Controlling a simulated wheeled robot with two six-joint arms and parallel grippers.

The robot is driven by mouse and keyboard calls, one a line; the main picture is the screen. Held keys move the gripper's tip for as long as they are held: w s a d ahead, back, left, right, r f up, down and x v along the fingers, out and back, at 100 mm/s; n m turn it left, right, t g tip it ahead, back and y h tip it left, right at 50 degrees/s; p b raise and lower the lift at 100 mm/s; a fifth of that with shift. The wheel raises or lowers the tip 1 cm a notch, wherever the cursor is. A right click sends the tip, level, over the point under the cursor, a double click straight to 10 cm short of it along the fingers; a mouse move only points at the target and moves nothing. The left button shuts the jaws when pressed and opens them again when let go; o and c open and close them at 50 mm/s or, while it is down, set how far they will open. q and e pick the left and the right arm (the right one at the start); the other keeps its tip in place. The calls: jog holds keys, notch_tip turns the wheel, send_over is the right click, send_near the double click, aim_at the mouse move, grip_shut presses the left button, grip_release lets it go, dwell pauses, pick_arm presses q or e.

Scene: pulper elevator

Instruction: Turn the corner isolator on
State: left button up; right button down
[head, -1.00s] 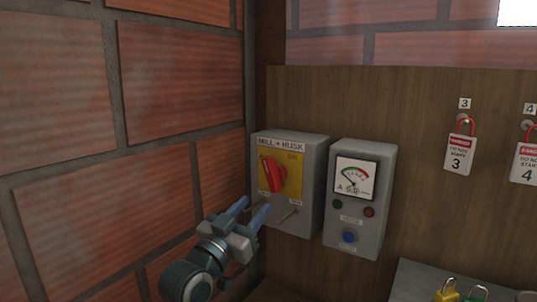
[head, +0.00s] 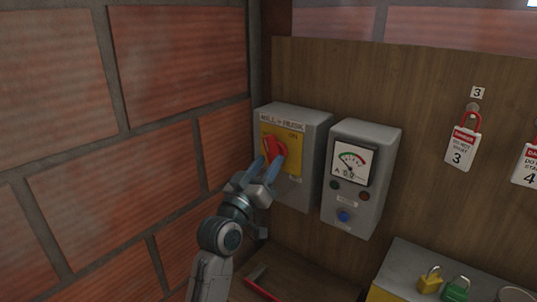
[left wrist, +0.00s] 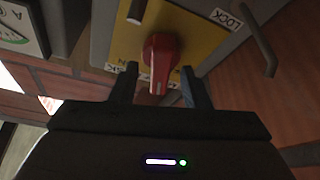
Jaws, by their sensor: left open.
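The corner isolator (head: 318,135) is a grey box labelled MILL + HUSK, on the wooden board beside the brick corner. It has a yellow plate with a red rotary handle (head: 274,148). ON is printed at the plate's upper right. In the head view the handle sits tilted, partly behind my left fingers. My left gripper (head: 269,166) is open at the handle. In the left wrist view the red handle (left wrist: 162,58) lies between the two fingertips (left wrist: 160,84), with a visible gap on both sides. I cannot tell whether a finger touches it. My right gripper is not in view.
A grey meter box (head: 383,200) with a gauge and blue button is just right of the isolator. The brick wall (head: 90,190) is close on the left. Padlocks (head: 430,280) rest on a grey box at lower right. A tagged red padlock (head: 462,145) hangs on the board.

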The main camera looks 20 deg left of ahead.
pick_arm(q)
jog(key=shift+w+r, duration=0.25)
jog(key=shift+w, duration=0.15)
jog(key=shift+w, duration=0.1)
grip_shut()
jog(key=m+h+b, duration=0.1)
jog(key=m+b, duration=0.1)
jog(key=b, duration=0.1)
jog(key=m+h+b, duration=0.1)
jog(key=m+b, duration=0.1)
jog(key=b, duration=0.1)
jog(key=shift+a+f, duration=0.15)
jog(key=shift+f, duration=0.2)
jog(key=shift+m+h+b, duration=0.4)
jog(key=shift+m+b, duration=0.1)
jog(key=shift+b, duration=0.1)
jog(key=shift+r+m+g, duration=0.25)
jog(key=shift+m+g, duration=0.15)
jog(key=shift+m, duration=0.1)
